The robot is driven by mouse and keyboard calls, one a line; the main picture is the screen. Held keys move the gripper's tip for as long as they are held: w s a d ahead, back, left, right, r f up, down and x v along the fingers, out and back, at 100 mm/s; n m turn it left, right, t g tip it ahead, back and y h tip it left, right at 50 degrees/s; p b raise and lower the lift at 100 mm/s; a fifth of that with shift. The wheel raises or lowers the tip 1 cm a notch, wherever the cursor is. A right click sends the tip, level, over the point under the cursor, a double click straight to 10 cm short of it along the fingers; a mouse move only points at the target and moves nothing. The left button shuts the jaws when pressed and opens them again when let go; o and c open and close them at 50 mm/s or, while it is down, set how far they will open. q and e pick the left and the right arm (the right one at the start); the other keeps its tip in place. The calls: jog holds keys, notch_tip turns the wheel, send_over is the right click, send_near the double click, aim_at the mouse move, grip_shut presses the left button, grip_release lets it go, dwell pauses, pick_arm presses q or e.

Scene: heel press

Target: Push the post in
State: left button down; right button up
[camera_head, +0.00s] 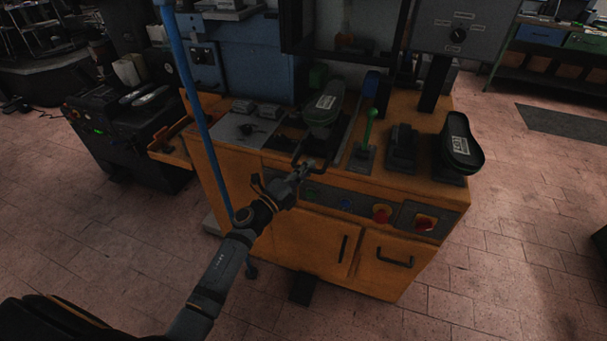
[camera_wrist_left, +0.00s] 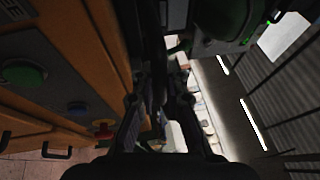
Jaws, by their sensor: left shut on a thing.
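The post stands on the orange press bench with a dark green shoe or last (camera_head: 322,110) on its top. A dark handle frame (camera_head: 318,160) reaches out from the foot of the post over the bench's front edge. My left gripper (camera_head: 303,170) is at this handle, in front of and below the shoe, shut on it. In the left wrist view the fingers (camera_wrist_left: 160,88) point up the picture, and the dark green shoe (camera_wrist_left: 225,18) shows beyond them at upper right. The exact grip on the handle is dark and partly hidden by the fingers. My right gripper is in neither view.
A green-knobbed lever (camera_head: 370,125) stands right of the post. Another shoe (camera_head: 460,142) sits on a stand at the bench's right end. A red knob (camera_head: 381,213) and coloured buttons line the front panel. A blue pole (camera_head: 195,105) rises left of my arm.

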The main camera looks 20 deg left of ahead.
pick_arm(q)
jog(key=w, duration=0.5)
jog(key=shift+w+d, duration=0.1)
jog(key=shift+w, duration=0.25)
jog(key=c, duration=1.4)
grip_release()
jog(key=shift+o, duration=0.2)
